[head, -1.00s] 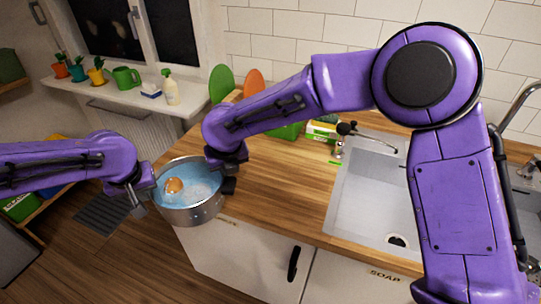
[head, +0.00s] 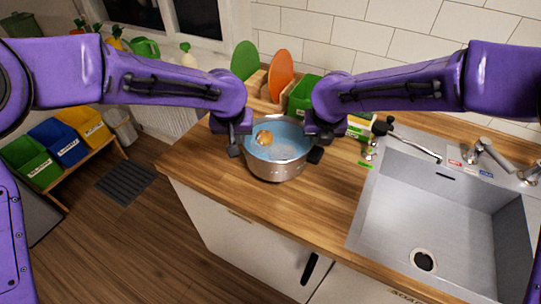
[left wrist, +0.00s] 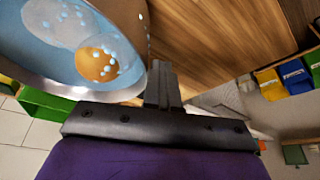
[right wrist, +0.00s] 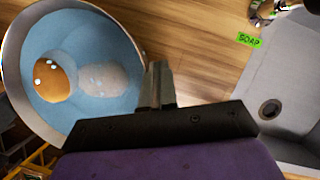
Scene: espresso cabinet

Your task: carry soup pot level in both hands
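The soup pot (head: 277,168) is steel with a blue inside. It holds a round orange thing and a pale, bubbly patch. It looks about level over the left part of the wooden counter (head: 228,190); I cannot tell whether its base touches the wood. My left gripper (head: 236,146) is at the pot's left side and my right gripper (head: 315,148) at its right side. Both seem shut at the pot's handles, which are mostly hidden. The pot also shows in the left wrist view (left wrist: 135,40) and the right wrist view (right wrist: 125,28).
A sink (head: 400,215) lies to the right, with a tap (head: 488,152) behind it. A green board (head: 244,60), an orange board (head: 281,75) and a green box (head: 300,92) stand behind the pot. Bare counter lies between pot and sink. Coloured bins (head: 58,140) are at far left.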

